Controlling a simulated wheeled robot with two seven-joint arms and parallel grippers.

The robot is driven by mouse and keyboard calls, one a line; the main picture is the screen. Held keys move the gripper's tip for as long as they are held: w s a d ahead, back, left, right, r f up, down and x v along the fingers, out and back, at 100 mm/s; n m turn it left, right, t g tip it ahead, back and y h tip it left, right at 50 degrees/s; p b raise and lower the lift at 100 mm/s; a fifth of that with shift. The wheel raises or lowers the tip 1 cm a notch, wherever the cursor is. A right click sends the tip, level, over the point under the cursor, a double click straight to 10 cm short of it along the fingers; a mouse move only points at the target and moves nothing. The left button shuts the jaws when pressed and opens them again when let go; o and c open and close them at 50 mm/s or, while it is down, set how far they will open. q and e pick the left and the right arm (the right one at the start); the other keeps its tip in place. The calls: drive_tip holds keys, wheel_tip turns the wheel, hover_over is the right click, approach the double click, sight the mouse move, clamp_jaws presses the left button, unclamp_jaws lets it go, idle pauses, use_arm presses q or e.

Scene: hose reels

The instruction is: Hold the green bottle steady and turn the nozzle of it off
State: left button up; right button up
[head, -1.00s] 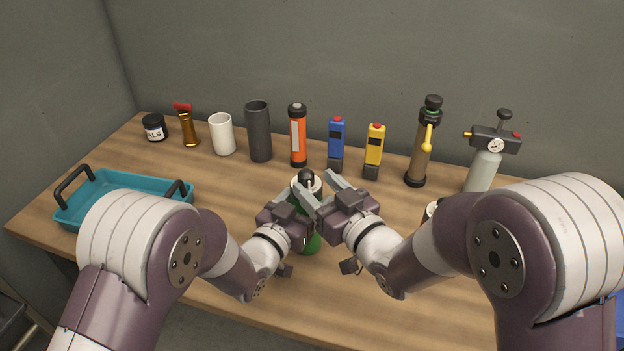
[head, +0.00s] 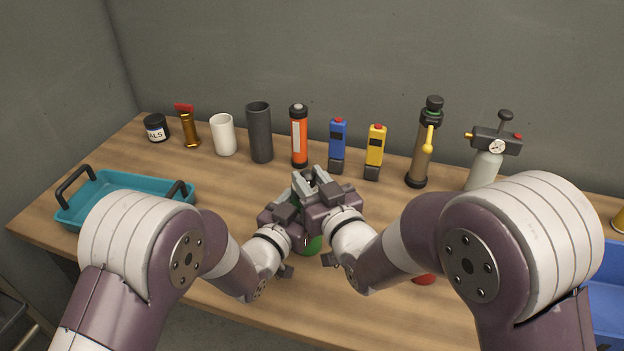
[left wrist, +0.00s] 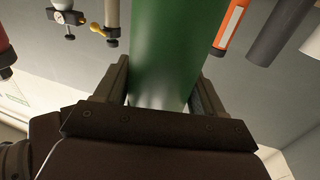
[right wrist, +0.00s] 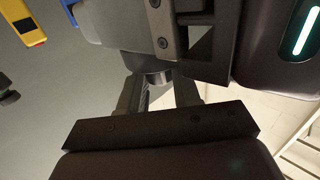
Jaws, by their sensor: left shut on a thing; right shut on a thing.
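The green bottle (head: 312,244) stands in the middle of the table, mostly hidden behind my grippers in the head view. In the left wrist view the green bottle (left wrist: 165,55) fills the space between the fingers. My left gripper (head: 296,196) is shut around its body. My right gripper (head: 315,180) is at the bottle's top, just above and beside the left one. In the right wrist view its fingers close on a small dark piece, the nozzle (right wrist: 158,78). The nozzle's turned position cannot be made out.
Behind stand an orange tube (head: 299,138), a blue device (head: 337,143), a yellow device (head: 375,150), a brown cylinder (head: 421,155) and a gauge bottle (head: 484,170). A teal tray (head: 120,180) is at left, a blue bin (head: 608,285) at right. A red thing (head: 424,279) shows under my right arm.

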drive_tip(key=shift+a+m+t+h, duration=0.15)
drive_tip(key=shift+m+t+h, duration=0.25)
drive_tip(key=shift+m+h, duration=0.5)
drive_tip(key=o, duration=1.1)
drive_tip(key=shift+c, duration=0.2)
drive_tip(key=v, duration=1.2)
drive_tip(key=shift+r+n, duration=0.1)
drive_tip(key=shift+n, duration=0.2)
